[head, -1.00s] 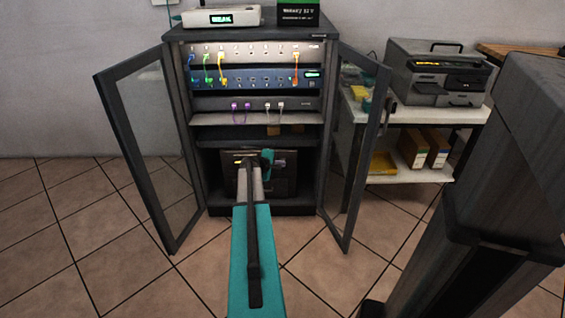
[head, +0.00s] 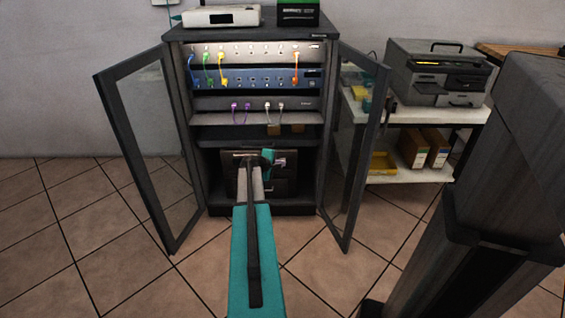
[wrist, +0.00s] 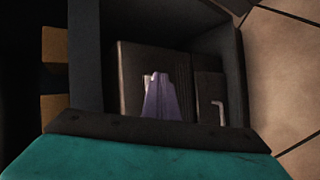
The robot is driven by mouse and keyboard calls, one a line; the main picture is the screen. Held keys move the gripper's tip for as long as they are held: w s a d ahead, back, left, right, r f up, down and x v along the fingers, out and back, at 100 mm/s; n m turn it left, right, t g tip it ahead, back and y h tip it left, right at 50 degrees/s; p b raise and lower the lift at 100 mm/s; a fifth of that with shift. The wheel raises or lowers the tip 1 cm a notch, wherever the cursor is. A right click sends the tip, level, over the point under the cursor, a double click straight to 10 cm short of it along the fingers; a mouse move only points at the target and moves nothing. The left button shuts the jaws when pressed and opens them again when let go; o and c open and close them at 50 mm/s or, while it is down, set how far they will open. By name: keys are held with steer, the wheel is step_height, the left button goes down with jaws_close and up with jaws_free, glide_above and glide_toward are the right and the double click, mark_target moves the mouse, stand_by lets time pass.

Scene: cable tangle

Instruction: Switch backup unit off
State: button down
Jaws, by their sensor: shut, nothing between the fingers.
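The backup unit, a dark box (head: 284,187), stands in the bottom bay of the open cabinet, mostly behind my arm in the head view. Its dark front (wrist: 130,78) fills the middle of the wrist view. My gripper (wrist: 160,78) is shut and empty, its pale fingers pointing at the unit's front. I cannot tell whether the tips touch it. A small pale bent part (wrist: 219,110) shows on the right section of the unit. The unit's switch cannot be made out. No lit lamp shows on the unit now.
Two open glass doors (head: 141,155) (head: 352,150) flank the cabinet (head: 318,33). Ports with coloured cables are above. A white device (head: 222,16) with a dark display sits on top. A printer cart (head: 425,110) stands to the right. Tiled floor lies clear in front.

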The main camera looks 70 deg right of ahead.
steer(key=shift+s+a, duration=0.2)
steer(key=shift+a, duration=0.4)
steer(key=a, duration=0.1)
steer(key=s+a, duration=0.1)
steer(key=a, duration=0.1)
steer(key=a+b, duration=0.1)
steer(key=shift+s+a, duration=0.35)
steer(key=shift+s, duration=0.05)
stand_by(0.3)
stand_by(0.7)
